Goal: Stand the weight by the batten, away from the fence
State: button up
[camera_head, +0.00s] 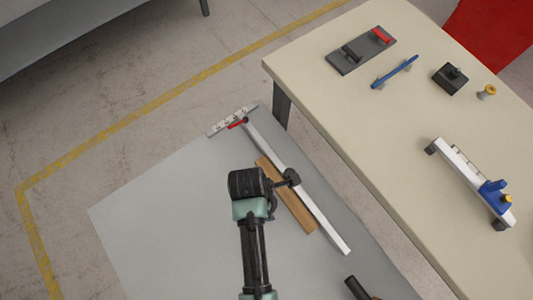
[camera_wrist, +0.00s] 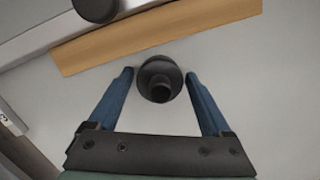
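A dark round weight (camera_wrist: 155,69) with a knob stands on the grey surface in the wrist view. A narrow strip of grey shows between it and the wooden batten (camera_wrist: 150,37). My gripper (camera_wrist: 159,74) is open, with one blue finger on each side of the weight and small gaps visible. The batten (camera_head: 296,208) lies alongside the long white fence (camera_head: 322,221) in the head view, between the fence and the weight's side. A second dark round piece (camera_head: 292,177) is at the fence; it also shows in the wrist view (camera_wrist: 96,9). In the head view my wrist hides the first weight.
A ruled crosspiece (camera_head: 232,121) with a red lever is at the fence's far end. A beige table (camera_head: 400,130) on the right holds tools, including a white-and-blue device (camera_head: 478,182). A black handle-like piece (camera_head: 356,288) is near the bottom. The left of the grey sheet (camera_head: 160,220) is clear.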

jog(key=shift+o, duration=0.7)
notch_tip(320, 180, up, 12)
jog(key=a+p, duration=0.2)
jog(key=w+r+m+t+y, duration=0.1)
jog(key=w+r+m+t, duration=0.7)
jog(key=w+r, duration=1.05)
jog(key=w+r+m+t, duration=0.3)
jog(key=r+t, duration=0.4)
jog(key=r, duration=0.9)
jog(key=s+r+m+t, duration=0.3)
jog(key=s+r+t, duration=0.1)
jog(key=r, duration=0.6)
jog(key=s+d+r+m+t, duration=0.1)
jog(key=s+r+m+t, duration=0.2)
jog(key=r, duration=0.8)
jog(key=s+d+r+m+t, duration=0.1)
jog(key=s+r+m+t, duration=0.2)
jog(key=r, duration=0.8)
jog(key=shift+s+m+t+y, duration=0.3)
jog(key=shift+s+t+y, duration=0.1)
jog(key=shift+s+t, duration=0.6)
